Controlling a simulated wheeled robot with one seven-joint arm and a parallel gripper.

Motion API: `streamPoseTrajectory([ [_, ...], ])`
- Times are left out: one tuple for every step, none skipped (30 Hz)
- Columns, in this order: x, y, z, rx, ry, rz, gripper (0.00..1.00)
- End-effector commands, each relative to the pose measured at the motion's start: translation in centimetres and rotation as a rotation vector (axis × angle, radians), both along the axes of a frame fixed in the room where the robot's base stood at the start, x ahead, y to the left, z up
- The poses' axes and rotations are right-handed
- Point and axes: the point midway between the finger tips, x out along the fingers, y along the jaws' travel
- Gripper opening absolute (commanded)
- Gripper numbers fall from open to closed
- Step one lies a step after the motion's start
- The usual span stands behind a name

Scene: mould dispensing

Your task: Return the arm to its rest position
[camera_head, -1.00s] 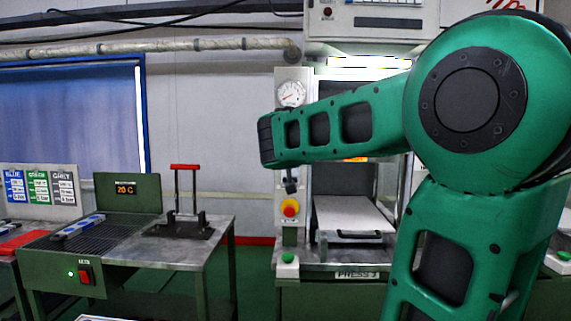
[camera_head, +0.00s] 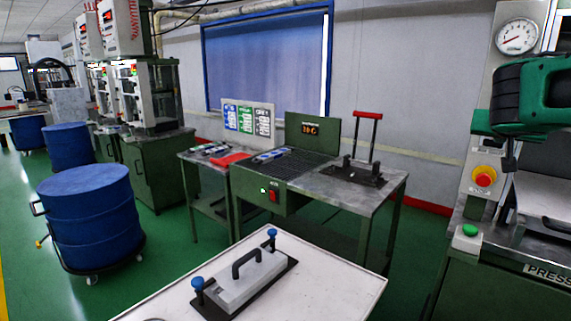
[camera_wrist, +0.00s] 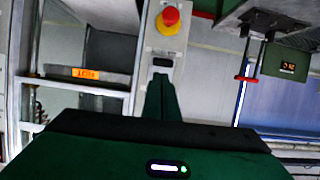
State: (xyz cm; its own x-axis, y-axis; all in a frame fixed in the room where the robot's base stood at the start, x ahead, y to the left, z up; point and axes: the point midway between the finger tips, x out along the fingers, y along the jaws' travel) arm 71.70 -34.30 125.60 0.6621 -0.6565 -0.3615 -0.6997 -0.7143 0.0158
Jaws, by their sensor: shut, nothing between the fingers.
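My green arm (camera_head: 535,95) reaches in from the right edge of the head view, in front of the press. In the wrist view my gripper (camera_wrist: 161,82) shows as green fingers drawn together, with nothing between them. It points toward the grey press panel with the red emergency button (camera_wrist: 168,20); the gap to the panel is hard to judge. Most of the arm lies outside the head view.
A white table (camera_head: 345,282) with a grey mould (camera_head: 240,282) stands in front. A green heating bench (camera_head: 240,190) with a red-handled stand (camera_head: 368,115) is behind it. Blue drums (camera_head: 90,225) stand left. Green floor is clear between them.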

Motion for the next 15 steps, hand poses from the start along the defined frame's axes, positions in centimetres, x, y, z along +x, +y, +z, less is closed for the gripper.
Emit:
streamPoseTrajectory([
  [-1.4,0.2,-2.2,0.041,0.053,0.001,0.00],
  [-2.3,0.5,-3.8,0.071,0.092,0.005,0.00],
  [-3.6,1.0,-5.9,0.113,0.146,0.010,0.00],
  [-4.7,1.5,-7.5,0.147,0.188,0.014,0.00],
  [-5.8,2.0,-9.1,0.180,0.229,0.018,0.00],
  [-7.4,2.7,-11.1,0.223,0.286,0.026,0.00],
  [-8.5,3.3,-12.6,0.256,0.325,0.032,0.00],
  [-9.8,4.0,-14.0,0.289,0.366,0.038,0.00],
  [-11.4,4.9,-15.8,0.332,0.420,0.048,0.00],
  [-12.8,5.6,-17.1,0.366,0.461,0.054,0.00],
  [-14.1,6.4,-18.3,0.398,0.502,0.062,0.00],
  [-15.9,7.5,-19.9,0.442,0.555,0.073,0.00],
  [-17.2,8.4,-21.0,0.475,0.594,0.082,0.00],
  [-18.6,9.2,-22.0,0.506,0.632,0.090,0.00],
  [-20.4,10.4,-23.3,0.548,0.682,0.104,0.00],
])
